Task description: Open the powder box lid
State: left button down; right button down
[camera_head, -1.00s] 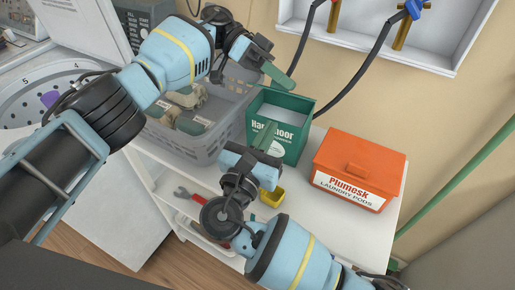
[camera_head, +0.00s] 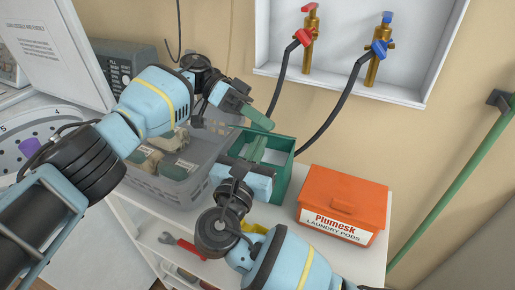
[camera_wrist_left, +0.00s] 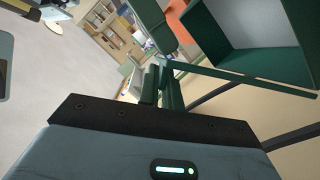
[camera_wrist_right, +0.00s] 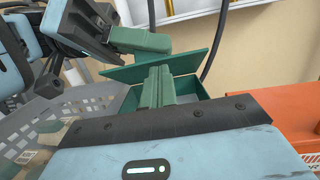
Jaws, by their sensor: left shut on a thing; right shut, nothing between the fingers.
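The green powder box (camera_head: 281,176) stands on the white surface between the grey basket and the orange box, its top partly uncovered. Its thin green lid (camera_wrist_right: 165,66) is raised at a tilt; its edge also shows in the left wrist view (camera_wrist_left: 245,80). My left gripper (camera_head: 262,120) is above the box, shut on the lid's edge. My right gripper (camera_head: 256,148) is shut and empty, its fingers at the near side of the box top. It hides most of the box's front. The box's pale inside shows in the left wrist view.
The orange laundry pods box (camera_head: 342,203) stands close on the right. The grey basket (camera_head: 170,193) with several packages is on the left. Black hoses (camera_head: 333,120) hang behind from the wall taps. A red-handled wrench (camera_head: 185,247) lies on the shelf below.

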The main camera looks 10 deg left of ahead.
pick_arm(q)
jog(key=shift+s+f, duration=0.15)
jog(key=shift+f, duration=0.05)
pick_arm(e)
jog(key=shift+w+d+r, duration=0.1)
jog(key=shift+w+r, duration=0.25)
jog(key=shift+r, duration=0.4)
pick_arm(q)
jog(key=c, duration=1.6)
grip_release()
jog(key=shift+s+d+f, duration=0.1)
jog(key=r, duration=1.1)
jog(key=shift+w, duration=0.3)
pick_arm(e)
jog(key=shift+s+f, duration=0.15)
jog(key=shift+f, duration=0.1)
pick_arm(q)
jog(key=shift+f, duration=0.1)
